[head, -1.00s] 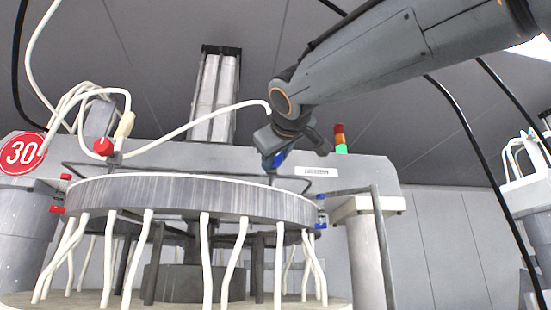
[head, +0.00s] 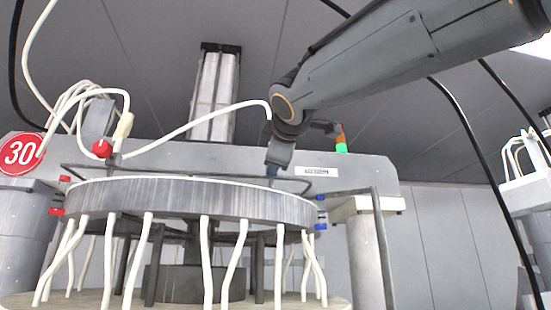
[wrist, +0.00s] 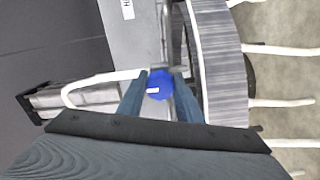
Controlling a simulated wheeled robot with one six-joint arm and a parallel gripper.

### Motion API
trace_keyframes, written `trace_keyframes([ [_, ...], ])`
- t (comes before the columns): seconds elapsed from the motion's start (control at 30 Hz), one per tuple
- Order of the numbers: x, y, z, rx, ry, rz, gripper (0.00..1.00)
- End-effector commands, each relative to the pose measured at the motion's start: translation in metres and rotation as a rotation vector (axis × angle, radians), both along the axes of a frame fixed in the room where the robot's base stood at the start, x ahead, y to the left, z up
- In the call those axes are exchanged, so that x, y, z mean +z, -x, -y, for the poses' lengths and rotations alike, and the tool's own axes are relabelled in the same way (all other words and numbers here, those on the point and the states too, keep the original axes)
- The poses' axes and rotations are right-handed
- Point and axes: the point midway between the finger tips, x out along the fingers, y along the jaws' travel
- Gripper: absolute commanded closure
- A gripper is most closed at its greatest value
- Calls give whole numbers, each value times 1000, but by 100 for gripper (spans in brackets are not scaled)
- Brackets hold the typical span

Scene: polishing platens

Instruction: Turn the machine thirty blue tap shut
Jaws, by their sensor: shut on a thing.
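The blue tap (wrist: 160,85) shows in the wrist view as a round blue knob with a small white mark. It sits between the two blue-grey fingers of my gripper (wrist: 161,78), which is shut on it. In the head view my gripper (head: 273,168) reaches down to the machine beam, just behind the round platen's rim. The tap is almost wholly hidden there by my wrist and fingers. The red sign with 30 (head: 20,153) marks this machine at the left.
The large round platen (head: 190,198) with white hoses below stands in front of the beam. A red tap (head: 102,148) is at the left, and small blue fittings (head: 320,227) are at the platen's right. A post (head: 382,245) stands right of it. A white hose arches near my wrist.

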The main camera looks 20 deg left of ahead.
Motion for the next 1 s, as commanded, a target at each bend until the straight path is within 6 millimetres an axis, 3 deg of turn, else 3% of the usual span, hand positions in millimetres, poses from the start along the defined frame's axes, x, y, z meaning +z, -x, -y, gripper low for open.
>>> trace_keyframes([
  [0.47, 0, 0, 0, 1, 14, 8, 91],
  [0.5, 0, 0, 0, 1, 14, 8, 65],
  [0.6, 0, 0, 0, 1, 14, 8, 50],
  [1.0, 0, 7, 4, 1, 11, 9, 50],
])
